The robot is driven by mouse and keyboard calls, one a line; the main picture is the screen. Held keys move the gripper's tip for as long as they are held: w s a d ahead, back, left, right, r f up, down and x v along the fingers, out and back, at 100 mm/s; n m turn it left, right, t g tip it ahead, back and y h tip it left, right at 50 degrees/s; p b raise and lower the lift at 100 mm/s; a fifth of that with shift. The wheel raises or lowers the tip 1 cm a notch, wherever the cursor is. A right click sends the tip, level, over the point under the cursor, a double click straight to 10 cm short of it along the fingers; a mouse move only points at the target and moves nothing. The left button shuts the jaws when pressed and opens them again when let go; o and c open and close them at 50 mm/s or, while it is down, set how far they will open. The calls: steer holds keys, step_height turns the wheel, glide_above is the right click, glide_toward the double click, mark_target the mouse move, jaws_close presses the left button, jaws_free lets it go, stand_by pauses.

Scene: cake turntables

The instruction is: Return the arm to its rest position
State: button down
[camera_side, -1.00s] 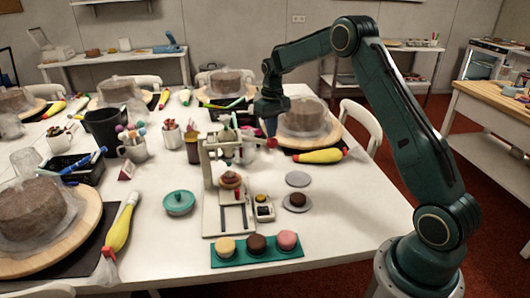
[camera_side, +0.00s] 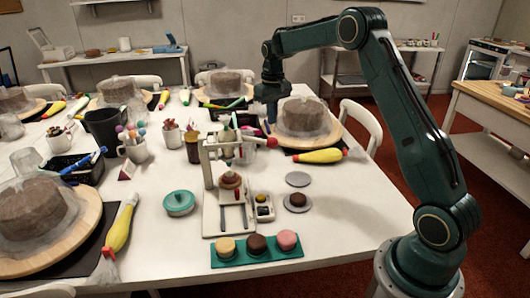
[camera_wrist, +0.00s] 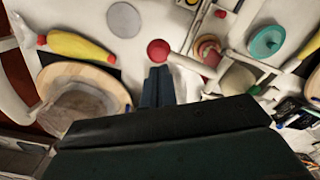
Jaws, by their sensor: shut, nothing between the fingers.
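My gripper (camera_side: 271,122) points down above the table, between the small white stand and the wrapped cake at the back right. In the wrist view my gripper (camera_wrist: 158,72) shows its fingers together with nothing between them. A small white stand (camera_side: 208,168) with a red-ended lever stands in front of it, and the red knob (camera_wrist: 158,51) shows just beyond the fingertips in the wrist view. A small cake (camera_side: 230,181) sits in the stand. The fingertips are partly hidden behind the stand and the cups in the side view.
A wrapped cake (camera_side: 303,115) on a wooden turntable and a yellow piping bag (camera_side: 318,156) lie close to the gripper. The table's right front is clear.

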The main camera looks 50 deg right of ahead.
steer(key=s+a+r+n+t, duration=0.1)
steer(key=s+a+r+t, duration=0.2)
steer(key=s+a+r, duration=1.1)
steer(key=s+a+f+n+t, duration=0.1)
steer(key=s+a, duration=0.3)
steer(key=s, duration=0.5)
steer(key=s+a+f+n+t, duration=0.1)
steer(key=s+a, duration=0.2)
steer(key=s, duration=0.7)
steer(key=shift+s+a+f+t, duration=0.25)
steer(key=shift+a+t, duration=0.05)
steer(key=shift+a, duration=0.1)
